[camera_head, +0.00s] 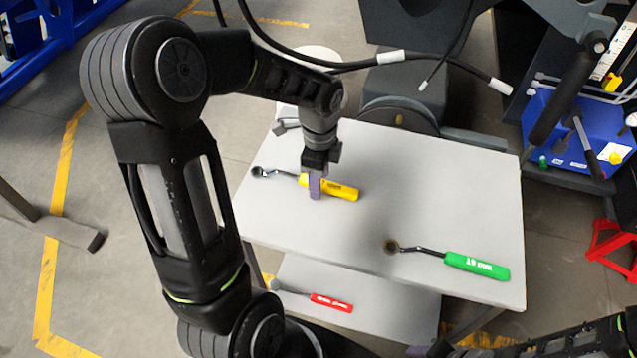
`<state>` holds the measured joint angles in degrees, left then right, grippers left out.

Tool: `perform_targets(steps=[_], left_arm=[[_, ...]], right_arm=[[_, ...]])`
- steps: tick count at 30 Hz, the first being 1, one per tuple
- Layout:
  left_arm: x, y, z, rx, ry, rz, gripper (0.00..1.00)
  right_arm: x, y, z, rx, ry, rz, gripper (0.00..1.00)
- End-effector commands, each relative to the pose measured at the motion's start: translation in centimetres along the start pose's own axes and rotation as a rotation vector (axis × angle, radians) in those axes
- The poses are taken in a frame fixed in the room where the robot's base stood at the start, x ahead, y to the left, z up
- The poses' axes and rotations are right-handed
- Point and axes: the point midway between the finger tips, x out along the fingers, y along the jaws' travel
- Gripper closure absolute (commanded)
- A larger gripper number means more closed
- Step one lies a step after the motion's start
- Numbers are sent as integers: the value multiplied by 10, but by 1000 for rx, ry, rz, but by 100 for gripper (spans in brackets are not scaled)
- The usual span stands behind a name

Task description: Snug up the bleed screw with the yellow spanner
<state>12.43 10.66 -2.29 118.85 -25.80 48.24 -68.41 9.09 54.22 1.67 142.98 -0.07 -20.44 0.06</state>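The yellow spanner (343,191) lies on the white table top, with its dark ring end to the left. My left gripper (315,188) points down at the left part of its yellow handle. A purple-grey finger covers part of the handle; I cannot tell whether the fingers are closed on it. My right arm shows at the bottom right edge, and its gripper is out of view. I cannot make out the bleed screw.
A green-handled spanner (476,265) lies on the right of the table top (440,190). A red-handled tool (331,302) lies on the lower shelf (385,315). Dark machinery and a hanging cable (345,67) stand behind. A blue box (565,135) is at the right.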

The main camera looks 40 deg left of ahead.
Motion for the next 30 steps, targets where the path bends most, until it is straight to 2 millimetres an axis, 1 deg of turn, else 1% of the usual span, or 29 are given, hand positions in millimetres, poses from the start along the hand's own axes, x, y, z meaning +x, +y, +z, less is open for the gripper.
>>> perform_targets(steps=[10,27,28,30], left_arm=[[0,0,0,0,0,0,51],[0,0,0,0,0,0,97],[0,0,0,0,0,0,100],[0,0,0,0,0,0,100]], right_arm=[[0,0,0,0,0,0,54],[0,0,0,0,0,0,54],[0,0,0,0,0,0,54],[0,0,0,0,0,0,54]])
